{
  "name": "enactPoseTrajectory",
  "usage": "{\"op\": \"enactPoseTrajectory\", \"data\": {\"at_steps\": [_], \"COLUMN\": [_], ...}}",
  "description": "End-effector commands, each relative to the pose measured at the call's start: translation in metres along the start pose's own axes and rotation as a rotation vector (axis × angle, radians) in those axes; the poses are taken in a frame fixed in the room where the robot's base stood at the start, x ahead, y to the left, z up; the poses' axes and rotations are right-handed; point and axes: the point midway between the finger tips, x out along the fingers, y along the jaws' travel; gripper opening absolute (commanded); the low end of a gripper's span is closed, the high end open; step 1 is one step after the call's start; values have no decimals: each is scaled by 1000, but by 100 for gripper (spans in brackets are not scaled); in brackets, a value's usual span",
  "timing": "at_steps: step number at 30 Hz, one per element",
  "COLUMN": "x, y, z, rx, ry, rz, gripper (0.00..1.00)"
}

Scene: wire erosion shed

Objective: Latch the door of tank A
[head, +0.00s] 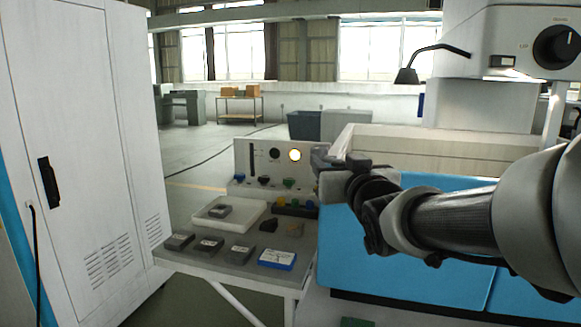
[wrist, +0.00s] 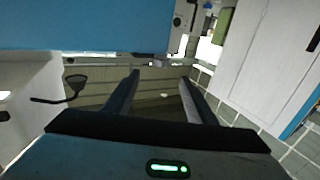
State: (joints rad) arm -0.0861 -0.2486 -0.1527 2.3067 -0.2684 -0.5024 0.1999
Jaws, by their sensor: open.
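The blue tank front (head: 425,265), with a seam toward its lower right, fills the right of the head view. It also shows in the wrist view as a blue panel (wrist: 80,25) along the upper left. A pale tank wall (head: 400,148) rises behind it. My gripper (head: 330,160) is at the upper left corner of the blue front, with my arm crossing before it. In the wrist view my gripper (wrist: 160,77) is open, with nothing between its fingers. I cannot make out a latch or a tank letter; my arm hides part of the door's upper edge.
A grey side table (head: 215,270) left of the tank bears several dark blocks, a white tray (head: 205,222) and a blue-edged card (head: 277,260). A control box (head: 247,160) with a lit lamp stands behind. A white cabinet (head: 85,130) bounds the left.

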Motion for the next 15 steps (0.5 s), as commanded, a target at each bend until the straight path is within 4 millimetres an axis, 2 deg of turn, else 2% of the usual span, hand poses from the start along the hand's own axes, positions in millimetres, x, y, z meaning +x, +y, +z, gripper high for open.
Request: {"op": "enactPoseTrajectory", "data": {"at_steps": [1, 6, 10, 15], "x": [-12, -39, -49, -52], "y": [0, 0, 0, 0], "z": [-3, -2, -1, 0], "rx": [0, -1, -1, -1], "ry": [3, 2, 2, 0], "rz": [0, 0, 0, 0], "gripper": [51, 51, 51, 51]}}
